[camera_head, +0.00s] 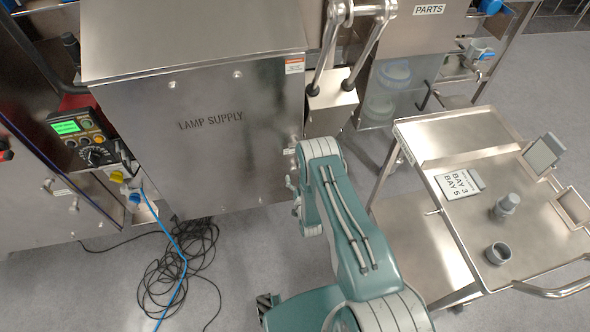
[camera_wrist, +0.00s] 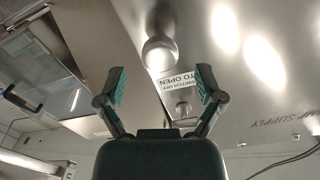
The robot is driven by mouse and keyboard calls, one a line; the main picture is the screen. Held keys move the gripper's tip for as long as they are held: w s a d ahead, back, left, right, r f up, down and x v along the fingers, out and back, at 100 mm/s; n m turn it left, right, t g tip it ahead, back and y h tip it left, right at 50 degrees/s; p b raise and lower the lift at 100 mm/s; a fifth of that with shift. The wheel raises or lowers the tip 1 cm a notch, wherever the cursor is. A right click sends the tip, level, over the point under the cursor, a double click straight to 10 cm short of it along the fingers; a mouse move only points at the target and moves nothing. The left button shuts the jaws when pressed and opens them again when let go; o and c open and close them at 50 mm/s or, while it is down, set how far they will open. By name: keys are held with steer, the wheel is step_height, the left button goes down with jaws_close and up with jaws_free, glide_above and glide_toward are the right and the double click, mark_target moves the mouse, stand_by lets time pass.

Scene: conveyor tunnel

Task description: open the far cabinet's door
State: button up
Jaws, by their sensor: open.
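The grey metal cabinet marked LAMP SUPPLY (camera_head: 200,150) stands at the left centre in the head view, with its front closed. The wrist view shows its metal face (camera_wrist: 275,85) with a round metal knob (camera_wrist: 160,52), a white label reading SWITCH OFF TO OPEN (camera_wrist: 180,83) and a smaller round fitting (camera_wrist: 182,108). My gripper (camera_wrist: 160,75) is open and empty, with the knob showing between and just beyond its fingertips. I cannot tell the gap to the knob. A cabinet labelled PARTS (camera_head: 425,28) stands farther back at the right. My fingers are not clear in the head view.
A steel cart (camera_head: 470,140) with a sign, cups and small panels stands close at the right. A control box with a green screen (camera_head: 80,135) is at the left. Black cables (camera_head: 180,265) and a blue cable (camera_head: 180,285) lie on the floor.

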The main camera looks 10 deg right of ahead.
mark_target(295, 173)
steer(key=shift+w, duration=2)
jaws_close()
steer(key=shift+s, duration=0.1)
